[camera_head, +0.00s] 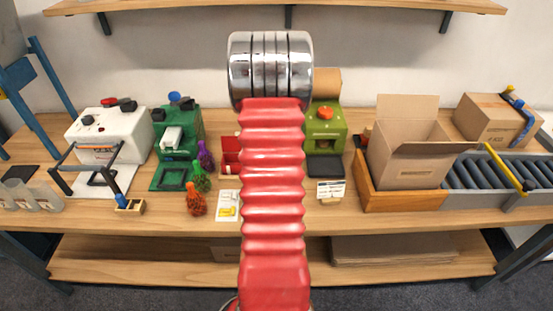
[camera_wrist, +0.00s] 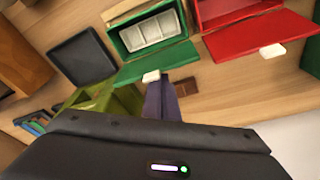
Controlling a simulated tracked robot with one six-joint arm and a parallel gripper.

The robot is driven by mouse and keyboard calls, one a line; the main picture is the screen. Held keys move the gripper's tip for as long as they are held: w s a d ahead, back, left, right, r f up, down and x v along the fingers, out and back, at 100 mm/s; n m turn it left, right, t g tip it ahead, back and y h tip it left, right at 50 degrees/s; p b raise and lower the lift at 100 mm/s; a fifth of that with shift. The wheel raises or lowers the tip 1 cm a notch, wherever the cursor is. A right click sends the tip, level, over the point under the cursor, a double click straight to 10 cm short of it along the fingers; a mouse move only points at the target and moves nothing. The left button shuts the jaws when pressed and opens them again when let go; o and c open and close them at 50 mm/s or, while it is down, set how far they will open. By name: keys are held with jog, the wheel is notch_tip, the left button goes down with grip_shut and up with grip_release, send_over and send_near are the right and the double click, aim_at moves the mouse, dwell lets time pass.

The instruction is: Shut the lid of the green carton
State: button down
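The green carton (camera_wrist: 118,45) is in the upper middle of the wrist view. It is open, with a white divided insert (camera_wrist: 152,32) inside. Its green lid (camera_wrist: 158,62) is folded out flat toward my gripper, with a white tab (camera_wrist: 151,76) at its edge. My gripper (camera_wrist: 164,82) shows as two dark purple-grey fingers close together, with nothing seen between them. The tips are just beside the tab; I cannot tell whether they touch the lid. In the head view my arm hides the green carton and my gripper.
A red carton (camera_wrist: 223,12) with its lid (camera_wrist: 262,40) open stands right of the green one. It also shows in the head view (camera_head: 230,148). A black pad (camera_wrist: 82,57) and a lime-green machine (camera_head: 325,130) stand close by. A cardboard box (camera_head: 405,150) sits farther right.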

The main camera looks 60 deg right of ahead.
jog(key=shift+s+a, duration=0.35)
jog(key=shift+a, duration=0.4)
jog(key=shift+s+a, duration=0.15)
jog(key=shift+a, duration=0.15)
notch_tip(320, 180, up, 7)
dwell(1.0)
jog(key=shift+n, duration=0.3)
dwell(0.9)
